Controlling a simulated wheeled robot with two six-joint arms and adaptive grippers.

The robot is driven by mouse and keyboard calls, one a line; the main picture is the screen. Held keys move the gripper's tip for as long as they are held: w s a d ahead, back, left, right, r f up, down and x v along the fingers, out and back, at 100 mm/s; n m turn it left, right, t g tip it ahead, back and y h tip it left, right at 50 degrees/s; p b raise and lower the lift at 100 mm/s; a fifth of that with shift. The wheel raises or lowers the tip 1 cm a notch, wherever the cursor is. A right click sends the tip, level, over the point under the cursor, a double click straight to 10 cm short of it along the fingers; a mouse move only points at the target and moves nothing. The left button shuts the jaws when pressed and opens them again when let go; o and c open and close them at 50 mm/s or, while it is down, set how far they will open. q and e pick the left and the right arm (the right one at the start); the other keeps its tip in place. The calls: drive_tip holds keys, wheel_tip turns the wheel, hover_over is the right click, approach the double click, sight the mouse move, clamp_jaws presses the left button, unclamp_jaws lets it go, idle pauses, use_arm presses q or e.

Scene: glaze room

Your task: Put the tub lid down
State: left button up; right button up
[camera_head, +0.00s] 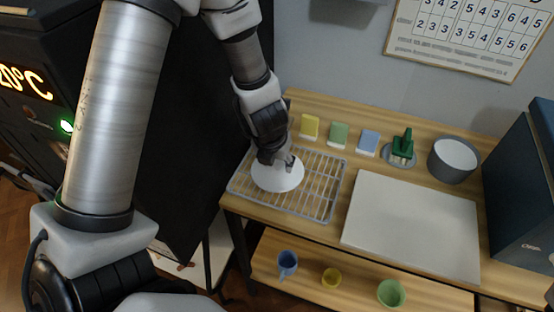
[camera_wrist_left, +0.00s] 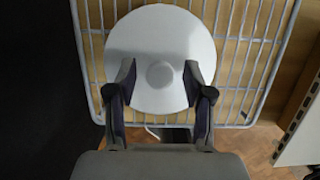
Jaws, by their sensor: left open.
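The tub lid (camera_head: 277,179) is a white round disc lying on the wire rack (camera_head: 325,205) at the left end of the bench. It also shows in the left wrist view (camera_wrist_left: 160,40), with a small round knob (camera_wrist_left: 161,74) at its middle. My left gripper (camera_head: 284,162) is over the lid; in the left wrist view its two fingers (camera_wrist_left: 160,80) stand apart on either side of the knob, with a gap to it on each side. The grey tub (camera_head: 433,160) with a pale top stands at the back right. My right gripper is not in view.
A pale board (camera_head: 410,225) lies bare at right. Cups, including a blue mug (camera_head: 287,263), stand on the lower shelf.

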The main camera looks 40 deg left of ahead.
sight(272, 180)
use_arm(q)
drive_tip(key=p+v, duration=0.6)
drive_tip(key=v, duration=0.6)
drive_tip(key=shift+f, duration=0.1)
drive_tip(key=shift+s, duration=0.1)
drive_tip(key=s+f+g, duration=0.1)
drive_tip(key=s+f, duration=0.2)
drive_tip(key=f, duration=0.1)
drive_tip(key=s+f+m+g+b, duration=0.1)
drive_tip(key=s+f, duration=0.2)
drive_tip(key=f, duration=0.2)
drive_tip(key=s+f+g, duration=0.2)
drive_tip(key=s+f, duration=0.1)
drive_tip(key=f, duration=0.2)
drive_tip(key=shift+s+m, duration=0.2)
drive_tip(key=shift+m, duration=0.1)
drive_tip(key=s+a+f+m+g+y+b, duration=0.1)
drive_tip(key=s+f+m+g, duration=0.1)
drive_tip(key=s+f+m, duration=1.3)
drive_tip(key=w+d+m+t+h, duration=0.1)
drive_tip(key=w+d+m, duration=0.1)
drive_tip(key=m, duration=0.9)
drive_tip(key=w+d+r+m+t, duration=0.1)
drive_tip(key=w+m, duration=0.4)
drive_tip(key=m, duration=0.5)
drive_tip(key=shift+w+d+m+t+h, duration=0.15)
drive_tip(key=shift+d+m+t+h, duration=0.25)
drive_tip(key=shift+d, duration=0.15)
